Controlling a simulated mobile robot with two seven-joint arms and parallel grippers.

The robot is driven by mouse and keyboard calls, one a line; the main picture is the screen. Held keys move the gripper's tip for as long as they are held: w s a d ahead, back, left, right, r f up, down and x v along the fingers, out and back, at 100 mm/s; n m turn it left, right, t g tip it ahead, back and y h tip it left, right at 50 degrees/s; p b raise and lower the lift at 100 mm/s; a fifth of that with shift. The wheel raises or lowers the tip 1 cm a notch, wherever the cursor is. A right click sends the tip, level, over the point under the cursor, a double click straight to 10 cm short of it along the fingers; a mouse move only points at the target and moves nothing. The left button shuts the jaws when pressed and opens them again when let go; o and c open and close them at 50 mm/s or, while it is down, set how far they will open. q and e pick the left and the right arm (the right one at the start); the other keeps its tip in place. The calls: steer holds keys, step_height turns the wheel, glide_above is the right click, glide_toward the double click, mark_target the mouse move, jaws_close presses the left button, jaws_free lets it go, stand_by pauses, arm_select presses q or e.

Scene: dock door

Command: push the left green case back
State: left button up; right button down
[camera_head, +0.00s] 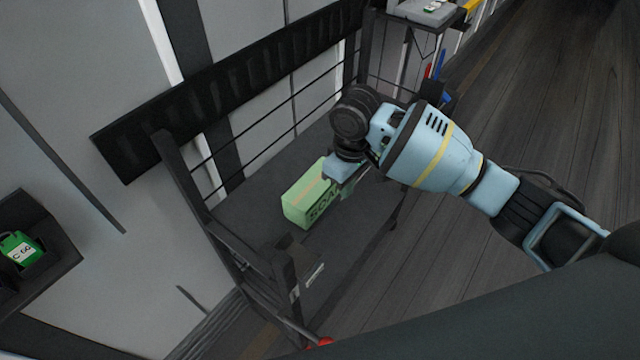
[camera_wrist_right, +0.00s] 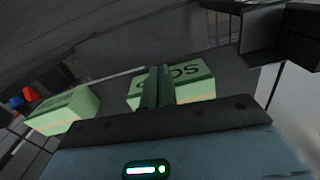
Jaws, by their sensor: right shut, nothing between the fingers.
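A pale green case (camera_head: 308,200) with dark lettering sits on the dark deck of a cart (camera_head: 270,262) in the head view. My right gripper (camera_head: 345,188) is at the case's right side, pointing down, and hides part of it. In the right wrist view the shut, empty fingers (camera_wrist_right: 157,88) are in front of a lettered green case (camera_wrist_right: 195,84), overlapping it; I cannot tell whether they touch. A second green case (camera_wrist_right: 62,110) lies apart to the left there. In the head view it is hidden or cannot be told apart. My left gripper is not in view.
The cart has dark posts and rails (camera_head: 180,172) along its left side and a red knob (camera_head: 320,342) at the near end. A green container (camera_head: 20,248) sits in a dark holder at far left. The deck in front of the case is clear.

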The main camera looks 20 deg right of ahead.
mark_target(331, 201)
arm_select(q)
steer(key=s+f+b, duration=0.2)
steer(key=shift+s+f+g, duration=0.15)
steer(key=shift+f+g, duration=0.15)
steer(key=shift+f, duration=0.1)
arm_select(e)
steer(key=w+f, duration=0.1)
steer(key=f, duration=0.2)
steer(key=w+a+f, duration=0.1)
steer(key=f, duration=0.2)
steer(key=w+a+f, duration=0.1)
steer(key=f, duration=0.2)
steer(key=shift+f, duration=0.2)
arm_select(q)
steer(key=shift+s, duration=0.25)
arm_select(e)
steer(key=shift+w, duration=0.15)
